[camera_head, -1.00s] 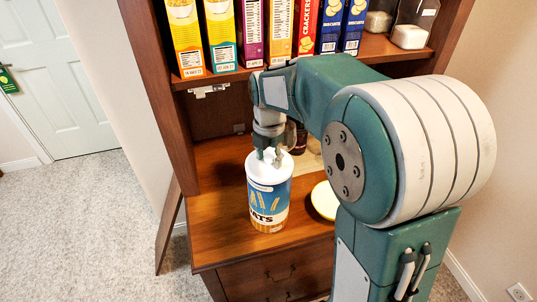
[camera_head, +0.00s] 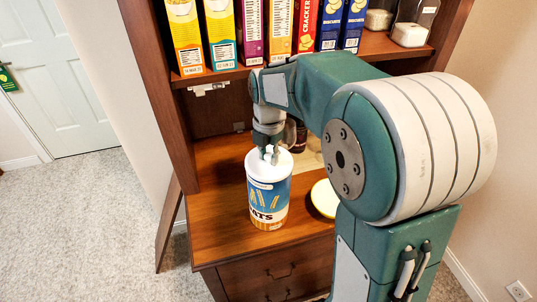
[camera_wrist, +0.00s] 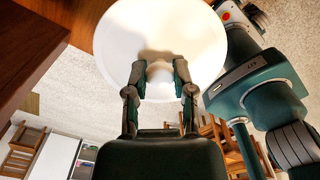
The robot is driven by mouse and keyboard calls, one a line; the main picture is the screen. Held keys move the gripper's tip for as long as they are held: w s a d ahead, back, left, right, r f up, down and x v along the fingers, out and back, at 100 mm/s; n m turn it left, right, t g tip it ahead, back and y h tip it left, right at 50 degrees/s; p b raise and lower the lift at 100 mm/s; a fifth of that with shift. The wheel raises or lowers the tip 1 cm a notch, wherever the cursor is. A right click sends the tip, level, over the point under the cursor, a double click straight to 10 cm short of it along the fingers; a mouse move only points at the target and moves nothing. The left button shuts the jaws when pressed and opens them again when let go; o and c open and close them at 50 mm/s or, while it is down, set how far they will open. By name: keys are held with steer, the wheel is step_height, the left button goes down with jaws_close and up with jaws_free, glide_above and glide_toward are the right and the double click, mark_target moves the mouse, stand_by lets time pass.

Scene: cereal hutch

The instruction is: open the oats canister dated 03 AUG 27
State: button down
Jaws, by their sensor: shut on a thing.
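The oats canister (camera_head: 268,205), blue and white with wheat pictures and the letters "ATS" showing, stands upright on the wooden counter. Its date is not visible. Its white round lid (camera_head: 255,165) sits on top and fills much of the wrist view (camera_wrist: 120,45). My gripper (camera_head: 269,155) is above the canister, pointing down. In the wrist view its two fingers (camera_wrist: 160,80) are shut on the small knob (camera_wrist: 160,72) at the lid's middle. The lid still appears seated on the canister.
A white disc with a yellow rim (camera_head: 325,199) lies on the counter right of the canister. A dark jar (camera_head: 299,137) stands behind my gripper. Several boxes (camera_head: 222,35) and white-filled containers (camera_head: 409,35) stand on the shelf above. The counter's front left is clear.

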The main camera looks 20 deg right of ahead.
mark_target(269, 156)
steer(key=shift+r, duration=2.5)
